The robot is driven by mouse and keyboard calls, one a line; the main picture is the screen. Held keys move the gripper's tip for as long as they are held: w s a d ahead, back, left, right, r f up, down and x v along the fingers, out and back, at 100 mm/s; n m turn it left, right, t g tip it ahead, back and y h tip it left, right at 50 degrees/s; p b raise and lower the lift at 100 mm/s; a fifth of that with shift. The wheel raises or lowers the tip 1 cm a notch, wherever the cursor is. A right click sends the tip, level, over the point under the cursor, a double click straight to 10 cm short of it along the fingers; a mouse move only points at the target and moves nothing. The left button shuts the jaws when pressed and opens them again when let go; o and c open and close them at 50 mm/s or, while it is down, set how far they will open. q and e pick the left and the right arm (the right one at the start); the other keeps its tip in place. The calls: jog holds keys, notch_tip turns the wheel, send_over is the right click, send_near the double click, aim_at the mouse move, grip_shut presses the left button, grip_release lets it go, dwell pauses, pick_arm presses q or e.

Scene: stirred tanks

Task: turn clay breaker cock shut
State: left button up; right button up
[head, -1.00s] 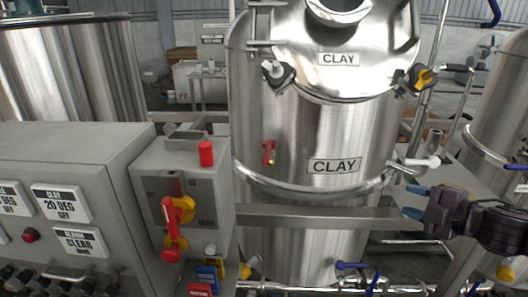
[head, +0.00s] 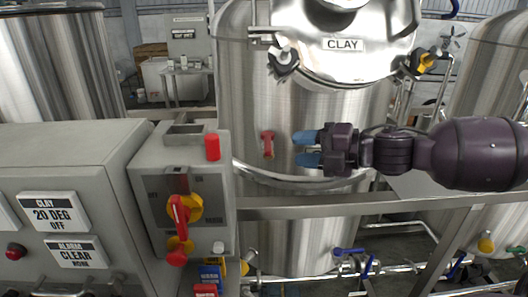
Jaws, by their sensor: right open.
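The clay tank (head: 310,215) is a tall shiny steel vessel with a CLAY label (head: 343,45) on its lid. My left gripper is not in view.
A grey control box with a red and yellow rotary switch (head: 182,212) and a red button (head: 212,147) stands left of the tank. A steel rail (head: 300,207) crosses below the gripper. Lid clamps (head: 283,62) stick out above. Blue-handled valves (head: 350,251) sit low down.

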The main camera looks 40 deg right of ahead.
aim_at(267, 145)
jog(key=shift+b+x, duration=3.15)
jog(key=shift+x, duration=1.05)
jog(key=shift+c, duration=0.2)
grip_shut()
